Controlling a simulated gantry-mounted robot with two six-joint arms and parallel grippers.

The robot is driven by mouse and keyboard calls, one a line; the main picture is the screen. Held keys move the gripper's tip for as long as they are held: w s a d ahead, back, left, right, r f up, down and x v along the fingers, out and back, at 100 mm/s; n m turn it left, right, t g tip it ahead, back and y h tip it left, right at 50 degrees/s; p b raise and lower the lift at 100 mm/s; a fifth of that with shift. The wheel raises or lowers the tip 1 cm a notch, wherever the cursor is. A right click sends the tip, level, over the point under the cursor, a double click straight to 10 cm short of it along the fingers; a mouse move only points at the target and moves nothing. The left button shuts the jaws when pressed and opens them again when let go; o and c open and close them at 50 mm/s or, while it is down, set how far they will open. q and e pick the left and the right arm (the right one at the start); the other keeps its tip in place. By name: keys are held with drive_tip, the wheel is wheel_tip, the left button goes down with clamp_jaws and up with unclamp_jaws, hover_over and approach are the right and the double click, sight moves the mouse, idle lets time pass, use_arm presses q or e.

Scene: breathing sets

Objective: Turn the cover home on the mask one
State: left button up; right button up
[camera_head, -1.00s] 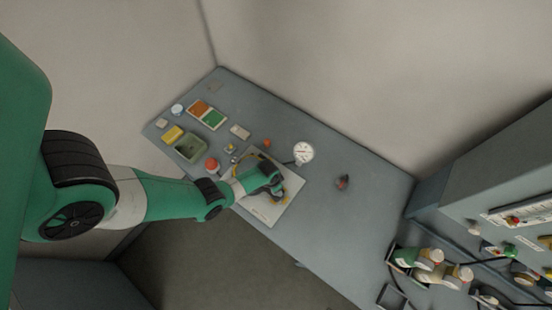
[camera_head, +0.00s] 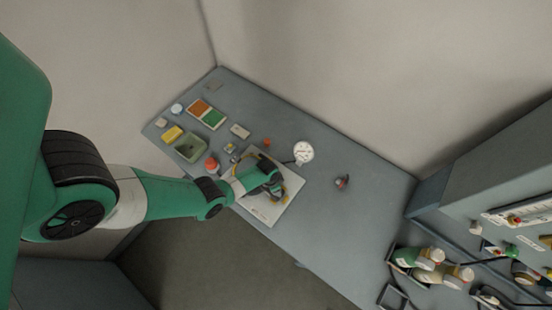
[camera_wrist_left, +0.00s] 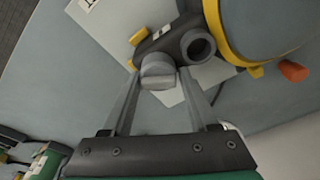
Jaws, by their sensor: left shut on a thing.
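The mask, with a dark grey body (camera_wrist_left: 172,42), an open round port (camera_wrist_left: 197,47) and a yellow-edged visor (camera_wrist_left: 232,42), lies on a white sheet (camera_head: 262,211). My left gripper (camera_wrist_left: 158,80) is shut on a light grey rounded cover (camera_wrist_left: 157,72) at the end of the dark body. The cover sits against the body; I cannot tell how far it is turned. In the head view my left gripper (camera_head: 274,186) is over the sheet and hides most of the mask. My right gripper is not in view.
A white-faced gauge (camera_head: 303,152) lies just beyond the sheet. A red-topped item (camera_head: 212,163), a green tray (camera_head: 190,147) and a yellow block (camera_head: 172,133) are at the left. A rack (camera_head: 402,257) with several bottles stands at the lower right.

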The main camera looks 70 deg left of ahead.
use_arm(q)
drive_tip(key=shift+m, duration=0.9)
drive_tip(key=m, duration=0.3)
drive_tip(key=shift+h, duration=0.4)
drive_tip(key=shift+m, duration=0.4)
drive_tip(key=m, duration=0.3)
drive_tip(key=shift+m+h, duration=0.3)
drive_tip(key=shift+c, duration=0.4)
drive_tip(key=o, duration=1.1)
drive_tip(key=shift+o, duration=0.2)
